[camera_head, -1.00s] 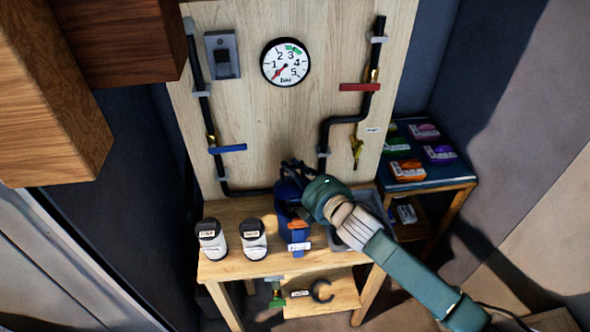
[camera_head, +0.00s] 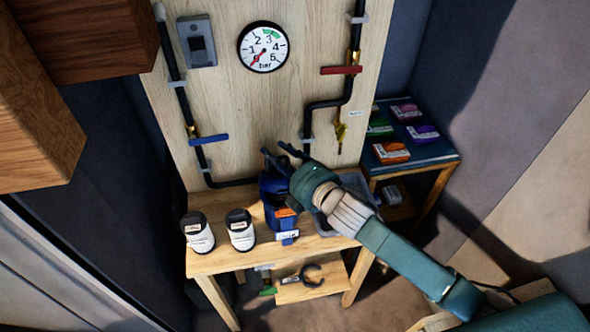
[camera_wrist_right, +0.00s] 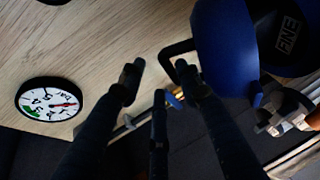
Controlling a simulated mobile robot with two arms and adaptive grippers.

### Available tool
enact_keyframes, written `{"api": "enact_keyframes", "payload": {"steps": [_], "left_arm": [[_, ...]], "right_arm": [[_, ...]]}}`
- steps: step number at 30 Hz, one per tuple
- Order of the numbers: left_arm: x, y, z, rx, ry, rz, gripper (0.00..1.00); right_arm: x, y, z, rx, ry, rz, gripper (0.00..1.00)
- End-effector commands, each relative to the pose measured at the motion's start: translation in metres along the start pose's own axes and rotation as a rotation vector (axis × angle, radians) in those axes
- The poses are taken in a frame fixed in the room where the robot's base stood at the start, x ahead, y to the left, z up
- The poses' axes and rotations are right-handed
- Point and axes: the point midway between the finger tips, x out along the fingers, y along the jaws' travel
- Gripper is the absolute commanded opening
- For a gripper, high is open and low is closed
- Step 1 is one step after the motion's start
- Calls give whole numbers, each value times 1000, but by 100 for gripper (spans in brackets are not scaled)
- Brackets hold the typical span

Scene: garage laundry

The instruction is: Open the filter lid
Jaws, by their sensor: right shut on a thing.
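The blue filter housing (camera_head: 275,215) stands on the wooden bench below the pipes. It has an orange part and a white label on its front. My right gripper (camera_head: 282,152) is at its top, with its dark fingers pointing up toward the wall board. The hand hides part of the filter's top, and I cannot tell how far the lid is raised. In the right wrist view a large blue part (camera_wrist_right: 222,45) with a thin black bar (camera_wrist_right: 178,50) is beside my right fingers (camera_wrist_right: 162,78). The fingers are shut on a part that looks like the lid's bar. My left gripper is not in view.
Two white cartridges with black caps (camera_head: 240,230) stand left of the filter. A grey tray (camera_head: 350,190) is at its right. Behind are a gauge (camera_head: 263,47), a blue valve handle (camera_head: 208,139) and a red one (camera_head: 341,70). Small boxes lie on a side table (camera_head: 430,155).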

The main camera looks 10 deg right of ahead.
Motion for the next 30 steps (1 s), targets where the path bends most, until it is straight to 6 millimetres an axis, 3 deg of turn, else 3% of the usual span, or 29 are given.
{"api": "enact_keyframes", "payload": {"steps": [1, 9, 13, 19, 30], "left_arm": [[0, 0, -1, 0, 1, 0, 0], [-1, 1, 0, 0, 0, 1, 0], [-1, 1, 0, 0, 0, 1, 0], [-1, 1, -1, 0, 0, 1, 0], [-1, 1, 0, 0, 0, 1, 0]], "right_arm": [[-12, 10, 4, -9, -4, 18, 24], [-75, 4, 0, -7, -3, 6, 24], [-96, 1, -1, -3, -2, 2, 24], [-110, 1, -2, -3, -3, 1, 24], [-112, 0, -2, -1, -2, -1, 24]]}}
